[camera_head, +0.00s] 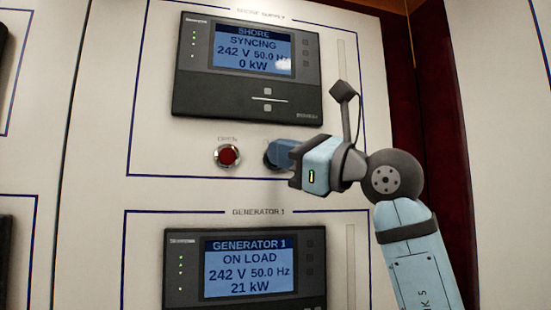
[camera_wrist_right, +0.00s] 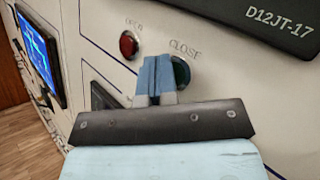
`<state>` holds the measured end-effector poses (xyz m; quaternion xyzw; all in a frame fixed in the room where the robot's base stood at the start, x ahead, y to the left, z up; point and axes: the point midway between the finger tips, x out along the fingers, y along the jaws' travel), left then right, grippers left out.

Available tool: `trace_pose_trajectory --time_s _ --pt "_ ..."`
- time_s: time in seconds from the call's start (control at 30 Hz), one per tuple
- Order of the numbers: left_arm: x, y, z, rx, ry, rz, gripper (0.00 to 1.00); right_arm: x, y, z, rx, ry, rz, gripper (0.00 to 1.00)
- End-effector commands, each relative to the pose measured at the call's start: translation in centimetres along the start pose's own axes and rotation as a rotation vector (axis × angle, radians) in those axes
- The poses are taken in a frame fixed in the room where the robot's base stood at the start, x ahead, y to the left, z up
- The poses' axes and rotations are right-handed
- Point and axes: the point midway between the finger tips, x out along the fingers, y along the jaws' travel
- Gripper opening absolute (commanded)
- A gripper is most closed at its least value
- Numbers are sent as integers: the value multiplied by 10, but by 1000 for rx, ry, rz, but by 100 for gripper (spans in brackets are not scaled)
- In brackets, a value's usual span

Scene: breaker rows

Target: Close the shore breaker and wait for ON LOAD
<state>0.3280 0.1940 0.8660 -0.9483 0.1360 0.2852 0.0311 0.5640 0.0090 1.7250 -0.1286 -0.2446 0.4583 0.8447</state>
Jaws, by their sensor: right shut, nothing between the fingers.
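The shore panel display (camera_head: 252,50) reads SHORE, SYNCING, 242 V, 50.0 Hz, 0 kW. Below it is a red button (camera_head: 228,155), marked OPEN in the right wrist view (camera_wrist_right: 129,44). To its right, a dark green button (camera_wrist_right: 180,72) under the label CLOSE shows in the right wrist view, partly hidden by my fingers. My right gripper (camera_head: 272,153) is shut and empty, its blue fingertips at the CLOSE button; the wrist view also shows the gripper (camera_wrist_right: 157,70). I cannot tell whether they touch it. My left gripper is not in view.
Below, the Generator 1 display (camera_head: 249,268) reads ON LOAD, 242 V, 50.0 Hz, 21 kW. The white cabinet front (camera_head: 95,120) is flat and clear left of the buttons. A dark red edge (camera_head: 410,90) stands behind my right arm.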

Motion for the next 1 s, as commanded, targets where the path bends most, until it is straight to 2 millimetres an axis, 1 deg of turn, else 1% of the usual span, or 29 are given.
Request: trace_pose_trajectory --time_s 0.23,0.63,1.0 --pt "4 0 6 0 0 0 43 -9 6 5 -2 0 -1 0" --pt "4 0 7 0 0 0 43 -12 9 8 -2 -1 0 0" --pt "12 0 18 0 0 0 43 -38 27 26 -4 -1 -1 0"
